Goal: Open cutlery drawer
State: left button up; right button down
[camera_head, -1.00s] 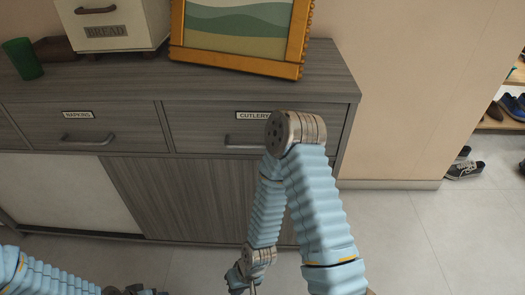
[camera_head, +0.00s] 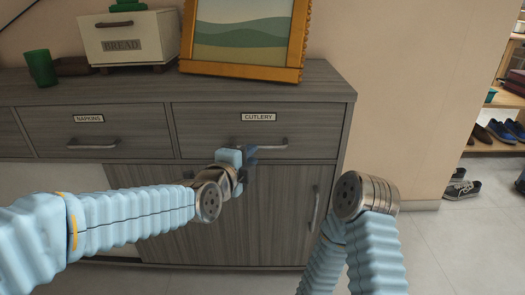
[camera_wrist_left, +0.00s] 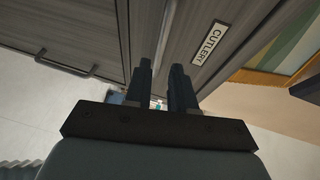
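The cutlery drawer (camera_head: 212,122) is at the upper right of the grey wooden cabinet and looks closed. It bears a white CUTLERY label (camera_head: 258,117) and a grey bar handle (camera_head: 272,141). My left gripper (camera_head: 250,153) is at the handle's left end. In the left wrist view its two dark fingers (camera_wrist_left: 162,90) are apart, with the handle (camera_wrist_left: 168,28) lined up with the gap between them. I cannot tell whether they touch it. The right arm is at the lower right; its gripper is out of view.
The napkins drawer (camera_head: 45,130) is to the left, closed, with its own handle (camera_head: 92,144). A cabinet door (camera_head: 280,200) is below. On top stand a bread box (camera_head: 130,40), a green cup (camera_head: 40,68) and a gold picture frame (camera_head: 240,66). Shoes (camera_head: 462,190) lie on the floor at right.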

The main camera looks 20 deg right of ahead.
aim_at(260, 147)
pick_arm(q)
jog(key=x, duration=0.7)
jog(key=shift+w+d, duration=0.1)
grip_shut()
